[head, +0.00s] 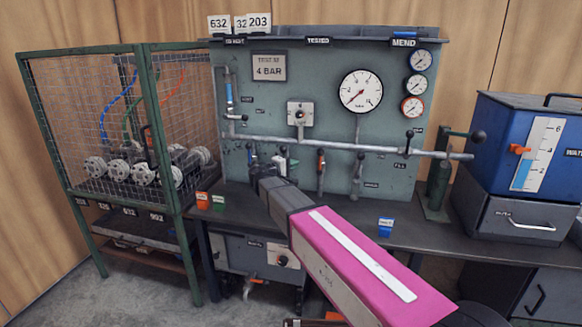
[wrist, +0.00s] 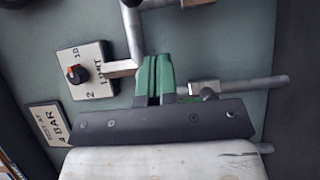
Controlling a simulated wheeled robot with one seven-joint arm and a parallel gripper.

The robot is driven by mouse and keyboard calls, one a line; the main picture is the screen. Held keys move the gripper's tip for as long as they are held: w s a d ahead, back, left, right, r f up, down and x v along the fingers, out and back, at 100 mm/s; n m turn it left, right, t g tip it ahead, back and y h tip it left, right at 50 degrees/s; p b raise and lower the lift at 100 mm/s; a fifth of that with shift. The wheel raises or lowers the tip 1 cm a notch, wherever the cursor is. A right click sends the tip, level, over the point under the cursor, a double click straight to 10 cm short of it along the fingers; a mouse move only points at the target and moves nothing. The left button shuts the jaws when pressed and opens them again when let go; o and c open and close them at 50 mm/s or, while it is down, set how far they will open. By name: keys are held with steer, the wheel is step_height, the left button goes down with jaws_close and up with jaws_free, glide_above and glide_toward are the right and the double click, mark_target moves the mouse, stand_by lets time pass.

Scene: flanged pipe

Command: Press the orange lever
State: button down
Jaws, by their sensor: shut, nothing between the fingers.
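A small orange lever (head: 320,160) sits on the lower part of the grey-green test panel in the head view, just right of my gripper's end. I cannot make it out in the wrist view. My gripper (wrist: 154,82) shows two green fingers pressed together, with nothing between them. They point at the panel's pipework, beside a grey pipe. In the head view my pink-and-grey arm reaches up to the panel, and its dark end hides part of the lower left pipework. The fingertips are not clear there, and I cannot tell whether they touch anything.
The limit knob plate (head: 300,113) shows near the fingers in the wrist view (wrist: 84,70). A long horizontal pipe (head: 385,148) crosses the panel. A mesh cage (head: 150,47) stands left, and a blue tank (head: 490,135) with an orange pointer stands right. Small tags lie on the bench.

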mark_target(320, 162)
steer(key=w+d, duration=0.1)
steer(key=d, duration=0.1)
steer(key=w+d, duration=0.1)
steer(key=d, duration=0.1)
steer(key=w+d, duration=0.2)
steer(key=d, duration=0.1)
steer(key=shift+d, duration=0.5)
